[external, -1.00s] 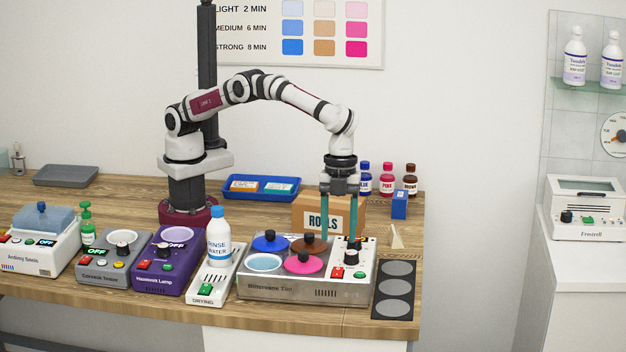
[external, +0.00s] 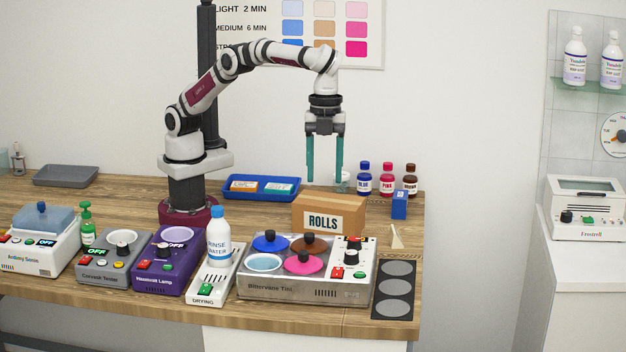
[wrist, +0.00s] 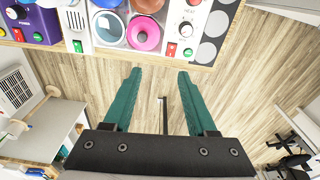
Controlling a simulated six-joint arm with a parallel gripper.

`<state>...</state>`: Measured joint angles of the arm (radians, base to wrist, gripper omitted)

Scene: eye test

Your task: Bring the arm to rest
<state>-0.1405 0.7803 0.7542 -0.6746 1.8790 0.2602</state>
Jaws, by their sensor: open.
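My gripper (external: 325,180) is open and empty. It hangs with its teal fingers pointing down, in the air above the box marked ROLLS (external: 330,213) in the external view. In the wrist view my gripper (wrist: 157,75) shows two teal fingers spread apart with nothing between them, seen against the wooden floor. My arm is raised in an arch from its base on the bench.
The tinting unit (external: 265,290) with coloured lids stands at the bench front, beside a black mat (external: 396,291) with grey discs. Dye bottles (external: 387,181) and a blue box (external: 399,205) stand behind. The rinse water bottle (external: 218,240) stands left. The air around the gripper is clear.

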